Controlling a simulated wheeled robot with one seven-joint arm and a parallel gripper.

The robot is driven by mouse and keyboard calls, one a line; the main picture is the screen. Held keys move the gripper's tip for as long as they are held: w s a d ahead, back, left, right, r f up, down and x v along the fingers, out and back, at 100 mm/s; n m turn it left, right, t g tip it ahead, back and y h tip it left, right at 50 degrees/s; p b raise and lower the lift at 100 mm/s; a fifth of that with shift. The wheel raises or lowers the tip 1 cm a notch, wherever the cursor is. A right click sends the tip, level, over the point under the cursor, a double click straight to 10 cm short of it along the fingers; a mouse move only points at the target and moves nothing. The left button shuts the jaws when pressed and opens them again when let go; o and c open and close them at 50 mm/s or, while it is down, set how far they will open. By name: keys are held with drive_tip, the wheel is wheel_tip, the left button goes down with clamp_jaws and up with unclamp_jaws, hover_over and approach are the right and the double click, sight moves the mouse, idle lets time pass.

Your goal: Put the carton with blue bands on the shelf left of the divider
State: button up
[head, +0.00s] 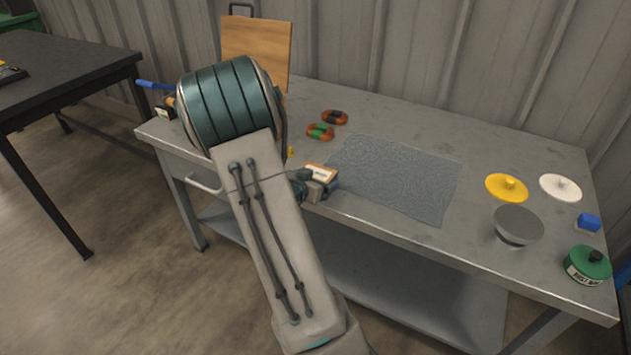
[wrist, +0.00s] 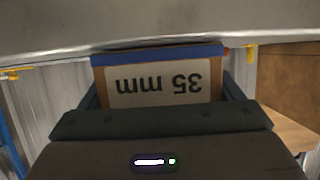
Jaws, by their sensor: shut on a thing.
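My gripper (head: 314,188) is shut on a carton (head: 321,173) at the front edge of the grey workbench. In the wrist view, the carton (wrist: 160,85) sits between my fingers (wrist: 162,98), with a blue band along its upper edge and a white label reading "35 mm" upside down. Its brown sides show beside the label. My arm hides part of the bench near it. The bench's lower shelf (head: 400,295) shows below the top. I cannot make out a divider on it.
A wooden board (head: 257,50) stands at the back.

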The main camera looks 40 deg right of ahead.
drive_tip(key=shift+r, duration=0.1)
drive_tip(key=shift+f+b, duration=0.35)
drive_tip(key=shift+f, duration=0.05)
drive_tip(key=o, duration=0.9)
drive_tip(key=shift+s, duration=0.1)
